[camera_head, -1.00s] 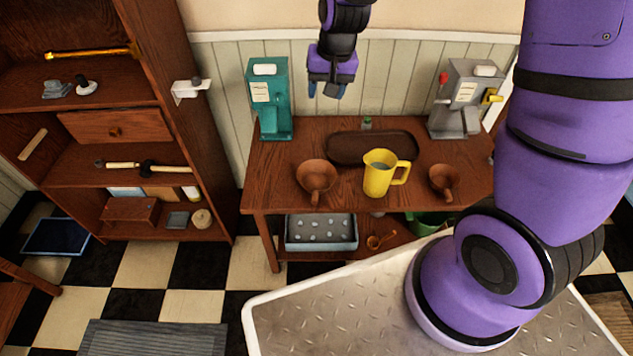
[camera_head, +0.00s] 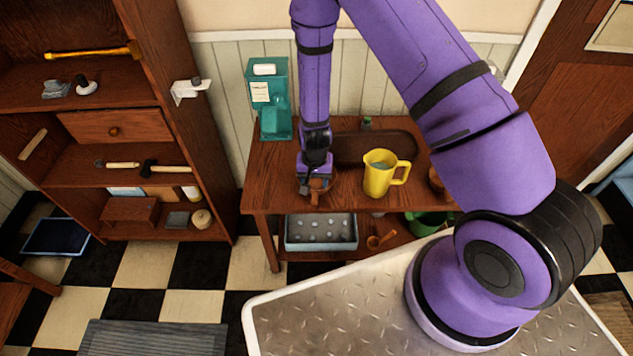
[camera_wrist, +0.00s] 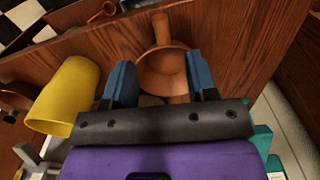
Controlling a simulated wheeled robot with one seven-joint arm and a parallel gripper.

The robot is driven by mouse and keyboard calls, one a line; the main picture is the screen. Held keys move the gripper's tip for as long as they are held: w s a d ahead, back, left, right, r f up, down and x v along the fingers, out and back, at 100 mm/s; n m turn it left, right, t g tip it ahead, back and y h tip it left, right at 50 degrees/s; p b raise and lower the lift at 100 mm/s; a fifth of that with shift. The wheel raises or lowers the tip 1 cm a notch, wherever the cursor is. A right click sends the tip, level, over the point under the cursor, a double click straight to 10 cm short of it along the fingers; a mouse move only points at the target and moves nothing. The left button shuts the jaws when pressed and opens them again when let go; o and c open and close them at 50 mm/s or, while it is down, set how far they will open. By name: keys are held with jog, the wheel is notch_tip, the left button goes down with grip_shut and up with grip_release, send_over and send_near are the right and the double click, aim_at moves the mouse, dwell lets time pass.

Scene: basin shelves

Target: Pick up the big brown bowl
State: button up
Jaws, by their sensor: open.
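The big brown bowl (camera_wrist: 163,72) has a stubby handle and sits on the wooden table, left of the yellow pitcher in the head view. There it is mostly hidden by my gripper, with its handle (camera_head: 315,198) showing in front. My gripper (camera_head: 316,186) is down at the bowl. In the wrist view my gripper (camera_wrist: 160,80) has its two blue fingers apart, and the bowl shows between and beyond them. Nothing is gripped. I cannot tell whether a finger touches the bowl. The smaller brown bowl (camera_head: 436,182) is mostly hidden behind my arm.
The yellow pitcher (camera_head: 377,178) stands close to the right of my gripper. A dark oval tray (camera_head: 375,147) lies behind it. A teal machine (camera_head: 270,105) stands at the table's back left. The table's (camera_head: 262,190) left front corner is clear.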

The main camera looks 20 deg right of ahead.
aim_at(315, 199)
jog(key=shift+f, duration=5.45)
jog(key=shift+c, duration=0.2)
grip_shut()
